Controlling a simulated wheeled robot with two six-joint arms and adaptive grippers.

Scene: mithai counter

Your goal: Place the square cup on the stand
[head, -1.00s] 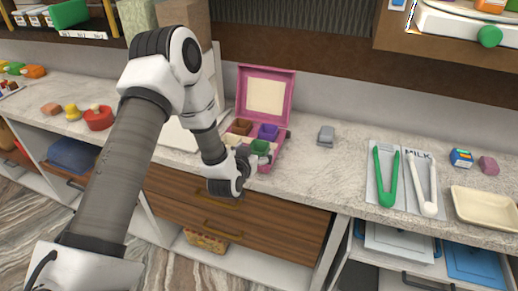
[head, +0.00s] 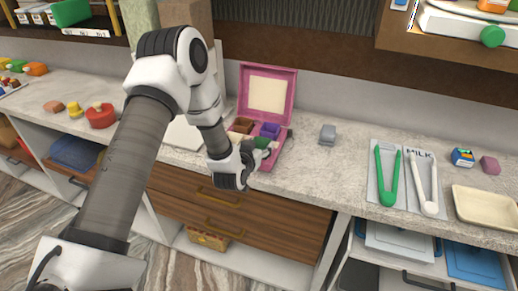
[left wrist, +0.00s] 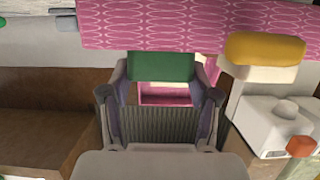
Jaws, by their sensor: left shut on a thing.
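My left gripper (head: 256,158) is shut on a small green square cup (head: 262,143) at the front of the open pink box. In the left wrist view the green cup (left wrist: 160,66) sits between the two fingertips (left wrist: 160,88). Part of the pink box (head: 272,162) shows behind it. The gripper hides part of the box, and I cannot tell how far the cup is above it. A small grey block-like piece (head: 327,135), possibly the stand, is on the counter right of the box. My right gripper is out of view.
Brown (head: 242,125) and purple (head: 269,130) cups sit in the box, whose lid (head: 267,92) stands up behind. Green tongs (head: 387,175), white tongs (head: 425,185) and a cream tray (head: 485,208) lie right. The counter around the grey piece is clear.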

